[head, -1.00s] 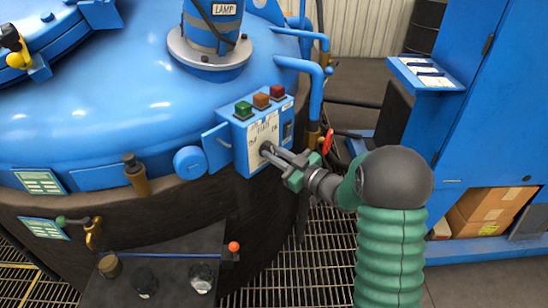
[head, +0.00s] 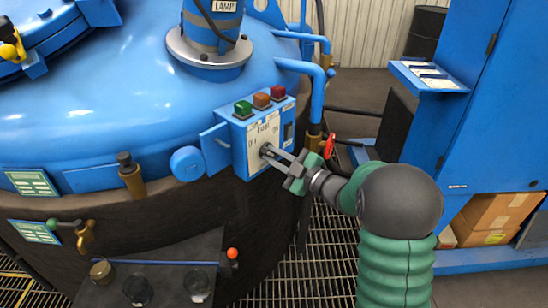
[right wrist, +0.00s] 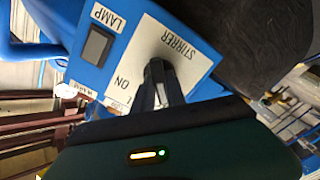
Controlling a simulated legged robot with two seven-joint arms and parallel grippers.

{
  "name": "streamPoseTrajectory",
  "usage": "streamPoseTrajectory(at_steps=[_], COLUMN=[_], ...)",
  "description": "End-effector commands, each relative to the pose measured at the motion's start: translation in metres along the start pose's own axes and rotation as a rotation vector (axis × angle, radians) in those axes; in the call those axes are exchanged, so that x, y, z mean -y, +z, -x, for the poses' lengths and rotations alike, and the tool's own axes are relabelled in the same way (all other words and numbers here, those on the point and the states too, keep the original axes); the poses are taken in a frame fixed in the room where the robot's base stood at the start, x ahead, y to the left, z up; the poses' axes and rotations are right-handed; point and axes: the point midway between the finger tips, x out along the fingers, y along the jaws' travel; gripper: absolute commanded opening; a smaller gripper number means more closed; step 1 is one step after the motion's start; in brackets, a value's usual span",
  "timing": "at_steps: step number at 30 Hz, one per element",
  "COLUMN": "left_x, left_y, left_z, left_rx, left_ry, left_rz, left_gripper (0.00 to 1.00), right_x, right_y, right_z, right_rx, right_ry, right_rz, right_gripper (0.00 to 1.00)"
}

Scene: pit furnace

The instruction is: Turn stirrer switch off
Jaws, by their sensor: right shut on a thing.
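The stirrer switch (head: 265,149) is a small dark knob on the front of a blue control box (head: 240,160) on the furnace's side. A white label with OFF at left and ON at right surrounds it. In the right wrist view the label (right wrist: 176,40) reads STIRRER, with ON beside the knob. My right gripper (head: 273,156) reaches in from the right and is shut on the knob. In the right wrist view its fingers (right wrist: 161,85) cover much of the knob, so its exact angle is hard to tell. My left gripper is not in view.
Green, orange and red buttons (head: 261,101) top the box. A lamp rocker switch (right wrist: 96,45) sits on the same panel. A blue pipe (head: 316,95) and a red-handled valve (head: 329,146) stand close to the right. A blue cabinet (head: 490,120) is farther right.

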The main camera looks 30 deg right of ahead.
Motion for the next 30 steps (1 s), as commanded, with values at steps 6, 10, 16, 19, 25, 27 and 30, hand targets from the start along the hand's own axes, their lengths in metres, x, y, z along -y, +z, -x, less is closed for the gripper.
streamPoseTrajectory(at_steps=[6, 10, 16, 19, 25, 27, 30], left_x=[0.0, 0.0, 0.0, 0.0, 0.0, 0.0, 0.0], left_y=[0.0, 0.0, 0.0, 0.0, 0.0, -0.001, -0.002], left_z=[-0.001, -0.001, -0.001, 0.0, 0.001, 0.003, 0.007], left_rx=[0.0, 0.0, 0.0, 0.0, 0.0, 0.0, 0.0], left_ry=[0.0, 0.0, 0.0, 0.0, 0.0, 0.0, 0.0], left_rz=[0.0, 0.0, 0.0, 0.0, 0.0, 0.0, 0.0], left_gripper=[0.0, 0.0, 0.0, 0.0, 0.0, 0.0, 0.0], right_x=[0.006, 0.006, 0.004, 0.003, 0.001, 0.0, -0.001], right_y=[0.004, 0.004, 0.003, 0.002, 0.001, 0.001, 0.0], right_z=[0.001, 0.001, 0.001, 0.001, 0.004, 0.012, 0.033], right_rx=[0.011, 0.011, 0.007, 0.005, 0.003, 0.004, 0.006], right_ry=[-0.011, -0.012, -0.007, -0.005, -0.002, -0.001, 0.0], right_rz=[-0.002, -0.003, -0.002, -0.001, 0.0, 0.0, -0.002], right_gripper=[0.0, 0.18, 0.38, 0.38, 0.38, 0.38, 0.38])
